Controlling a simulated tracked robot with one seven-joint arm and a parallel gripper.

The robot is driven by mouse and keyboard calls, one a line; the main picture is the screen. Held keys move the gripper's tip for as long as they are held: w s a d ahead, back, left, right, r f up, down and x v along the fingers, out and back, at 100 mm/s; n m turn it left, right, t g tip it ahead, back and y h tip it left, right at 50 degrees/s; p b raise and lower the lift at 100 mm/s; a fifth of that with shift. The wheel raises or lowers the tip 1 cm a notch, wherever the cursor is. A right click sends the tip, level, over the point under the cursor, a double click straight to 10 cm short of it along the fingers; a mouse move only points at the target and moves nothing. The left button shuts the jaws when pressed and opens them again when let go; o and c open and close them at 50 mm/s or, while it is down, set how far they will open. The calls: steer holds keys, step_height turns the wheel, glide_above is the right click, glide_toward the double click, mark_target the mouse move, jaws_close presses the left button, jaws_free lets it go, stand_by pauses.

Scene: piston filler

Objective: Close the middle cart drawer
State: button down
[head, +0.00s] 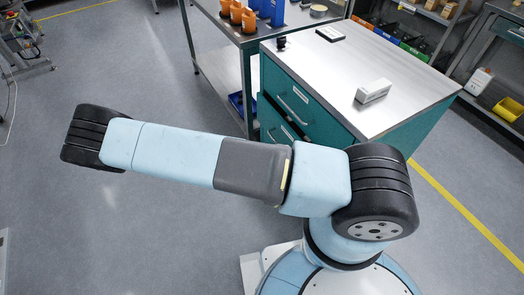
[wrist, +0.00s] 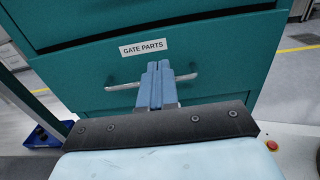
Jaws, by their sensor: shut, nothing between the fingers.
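The teal cart's middle drawer (head: 271,120) shows in the head view below the top drawer (head: 300,98), with a dark gap along its top edge, so it stands slightly out. My arm hides its lower part. In the wrist view, a teal drawer front (wrist: 215,60) labelled "GATE PARTS" fills the middle, with a dark strip above it. Its bar handle (wrist: 185,77) runs behind my gripper (wrist: 158,66). My gripper's blue fingers are together and empty, pointing at the front below the label. I cannot tell whether they touch it. The head view does not show my gripper.
A metal bench (head: 235,38) with orange and blue containers stands behind, to the left. Shelving with bins is at the right. Grey floor at the left is clear.

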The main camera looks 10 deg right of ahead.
mark_target(292, 137)
steer(key=x, duration=1)
steer(key=shift+d, duration=0.15)
steer(key=shift+w, duration=0.1)
